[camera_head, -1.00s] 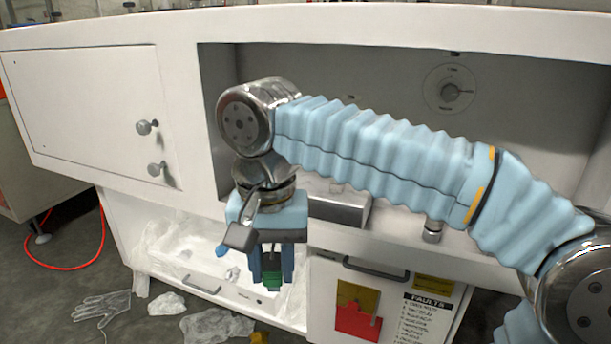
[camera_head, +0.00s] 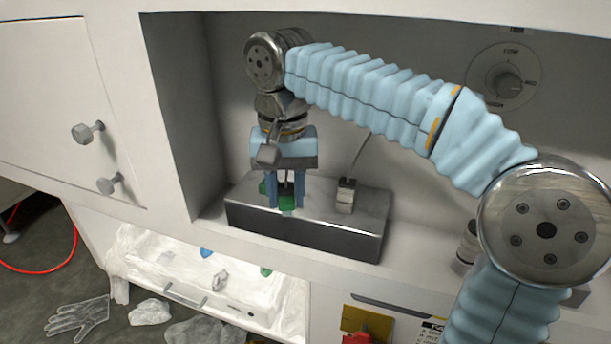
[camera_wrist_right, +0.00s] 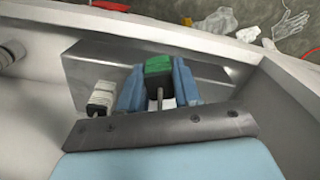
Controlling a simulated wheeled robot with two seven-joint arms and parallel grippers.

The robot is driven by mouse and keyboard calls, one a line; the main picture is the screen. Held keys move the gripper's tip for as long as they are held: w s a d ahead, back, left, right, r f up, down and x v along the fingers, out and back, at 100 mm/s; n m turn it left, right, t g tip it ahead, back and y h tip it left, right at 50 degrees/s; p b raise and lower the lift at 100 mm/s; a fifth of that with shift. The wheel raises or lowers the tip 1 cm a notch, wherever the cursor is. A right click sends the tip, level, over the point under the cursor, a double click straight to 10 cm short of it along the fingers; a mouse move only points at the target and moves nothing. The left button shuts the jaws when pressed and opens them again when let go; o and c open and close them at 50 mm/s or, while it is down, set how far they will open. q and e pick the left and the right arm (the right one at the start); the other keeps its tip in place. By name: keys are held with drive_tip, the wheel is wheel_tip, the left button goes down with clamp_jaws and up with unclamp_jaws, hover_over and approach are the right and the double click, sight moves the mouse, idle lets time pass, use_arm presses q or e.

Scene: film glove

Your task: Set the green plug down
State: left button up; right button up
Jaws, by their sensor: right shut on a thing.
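The green plug (camera_head: 288,203) is between the fingertips of my right gripper (camera_head: 286,196), which is shut on it. The plug's green top also shows in the right wrist view (camera_wrist_right: 158,65), between the blue fingers. The gripper points down over a grey metal block (camera_head: 310,232) inside the recess. I cannot tell whether the plug's lower end touches the block. A second small green patch (camera_head: 262,187) shows just left of the fingers, partly hidden. My left gripper is not in view.
A grey-and-white connector with a cable (camera_head: 346,196) stands on the block, right of my gripper. A dial (camera_head: 508,84) is on the recess's back wall. Below is a white open drawer (camera_head: 245,309) with small items. A clear glove (camera_head: 77,316) lies on the floor.

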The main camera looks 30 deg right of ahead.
drive_tip(key=w+d, duration=0.3)
drive_tip(key=w+d+p, duration=0.1)
drive_tip(key=w+d, duration=0.2)
drive_tip(key=d, duration=0.1)
drive_tip(key=shift+f+b, duration=0.35)
drive_tip(key=shift+f, duration=1.4)
drive_tip(key=shift+f, duration=0.1)
drive_tip(key=shift+f, duration=0.1)
drive_tip(key=o, duration=1)
drive_tip(key=shift+o, duration=0.2)
wheel_tip(320, 180, up, 8)
drive_tip(key=p, duration=0.2)
